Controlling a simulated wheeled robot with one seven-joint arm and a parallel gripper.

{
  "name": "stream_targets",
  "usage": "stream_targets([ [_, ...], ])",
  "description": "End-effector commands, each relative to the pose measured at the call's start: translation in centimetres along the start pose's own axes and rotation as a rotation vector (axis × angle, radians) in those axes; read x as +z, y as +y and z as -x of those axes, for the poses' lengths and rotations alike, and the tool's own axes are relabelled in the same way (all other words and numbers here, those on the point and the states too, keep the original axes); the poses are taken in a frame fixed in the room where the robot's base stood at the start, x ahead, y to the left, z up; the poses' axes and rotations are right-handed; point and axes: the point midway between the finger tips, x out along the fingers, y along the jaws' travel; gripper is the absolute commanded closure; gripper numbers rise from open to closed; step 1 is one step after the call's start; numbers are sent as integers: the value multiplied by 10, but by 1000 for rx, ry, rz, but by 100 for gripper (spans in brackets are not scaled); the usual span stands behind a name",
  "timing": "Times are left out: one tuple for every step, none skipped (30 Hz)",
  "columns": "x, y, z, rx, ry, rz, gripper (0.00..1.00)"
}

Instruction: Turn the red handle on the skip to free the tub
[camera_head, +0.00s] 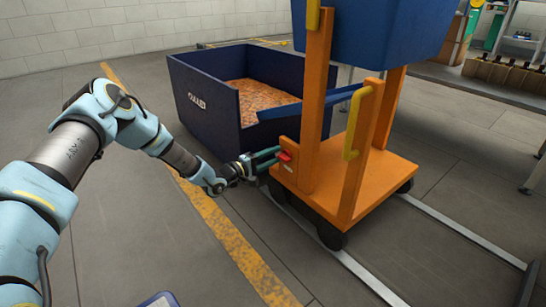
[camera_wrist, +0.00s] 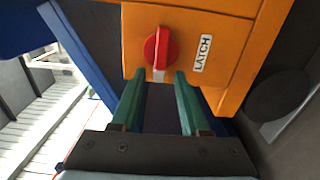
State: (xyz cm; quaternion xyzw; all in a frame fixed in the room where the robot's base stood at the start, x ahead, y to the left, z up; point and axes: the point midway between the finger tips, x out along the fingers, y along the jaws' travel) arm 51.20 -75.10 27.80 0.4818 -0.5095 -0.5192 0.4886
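The red handle (camera_wrist: 158,48) is a round knob with a white mark, on an orange panel beside a "LATCH" label (camera_wrist: 202,54). It also shows as a small red piece in the head view (camera_head: 285,156), on the side of the orange skip frame (camera_head: 318,110). The blue tub (camera_head: 385,32) sits high between the orange posts. My gripper (camera_wrist: 159,77) has its two green fingers apart, just below the knob in the wrist view, with nothing visible between them. Whether the fingertips touch the knob or panel I cannot tell.
A dark blue bin (camera_head: 205,105) with orange-brown contents stands behind and left of the frame. A floor rail (camera_head: 350,262) runs beneath the wheeled frame. A shelf with bottles (camera_head: 505,72) is at the far right.

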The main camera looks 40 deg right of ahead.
Motion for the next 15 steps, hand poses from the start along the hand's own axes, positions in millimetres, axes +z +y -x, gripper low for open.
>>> stream_targets([
  [0, 0, 0, 1, 0, -1, 54],
  [0, 1, 0, 1, 0, -1, 54],
  [0, 1, 0, 1, 0, -1, 54],
  [0, 1, 0, 1, 0, -1, 54],
  [0, 1, 0, 2, 0, -1, 54],
  [0, 1, 0, 2, 1, -1, 54],
  [0, 1, 0, 2, 1, -1, 54],
  [-1, 2, 1, 2, 1, -1, 54],
  [-1, 2, 4, 1, 1, -1, 54],
  [-1, 2, 7, 1, 2, 0, 54],
  [-1, 3, 10, 1, 2, 0, 54],
  [-1, 3, 16, 1, 2, 0, 54],
  [-1, 4, 20, 0, 2, 1, 54],
  [-1, 4, 26, 0, 2, 2, 54],
  [-1, 5, 34, 1, 3, 1, 54],
])
